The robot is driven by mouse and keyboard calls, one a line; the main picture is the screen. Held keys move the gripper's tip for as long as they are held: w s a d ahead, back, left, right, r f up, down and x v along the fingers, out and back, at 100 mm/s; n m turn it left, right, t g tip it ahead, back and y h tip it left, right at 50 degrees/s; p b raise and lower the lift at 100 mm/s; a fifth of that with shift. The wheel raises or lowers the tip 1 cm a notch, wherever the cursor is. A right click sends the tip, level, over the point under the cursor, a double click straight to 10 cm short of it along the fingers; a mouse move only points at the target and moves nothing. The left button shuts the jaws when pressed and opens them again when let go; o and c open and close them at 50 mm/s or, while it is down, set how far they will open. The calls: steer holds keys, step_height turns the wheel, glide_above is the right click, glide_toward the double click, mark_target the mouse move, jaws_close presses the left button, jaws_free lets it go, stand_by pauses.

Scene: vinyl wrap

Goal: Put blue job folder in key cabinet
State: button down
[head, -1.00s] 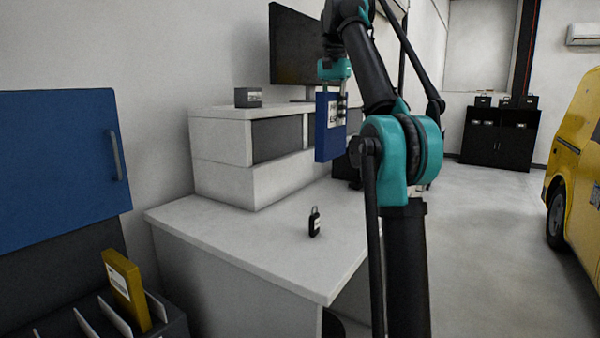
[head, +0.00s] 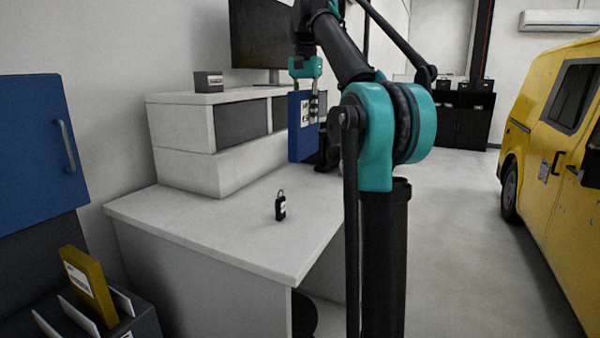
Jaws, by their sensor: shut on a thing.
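My gripper (head: 304,82) is shut on the blue job folder (head: 300,140), a flat blue block with a white label. It holds the folder upright above the white desk, in front of the drawer unit. The blue panel with a grey handle (head: 35,150) on the left wall may be the key cabinet's door; I cannot tell for sure. It looks closed, and its left part is cut off by the picture edge. My gripper is well to the right of it and apart from it.
The white desk (head: 180,218) carries a black key fob (head: 280,207), white drawers (head: 180,125), a small grey box (head: 208,81) and a monitor (head: 262,40). A yellow folder (head: 88,285) stands in a slotted rack (head: 143,325) at lower left. A yellow van (head: 560,160) stands right; floor between is clear.

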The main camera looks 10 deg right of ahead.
step_height(320, 180, down, 16)
steer(key=shift+r, duration=0.2)
stand_by(0.4)
steer(key=c, duration=1.3)
jaws_free()
steer(key=shift+f, duration=0.1)
steer(key=shift+o, duration=0.2)
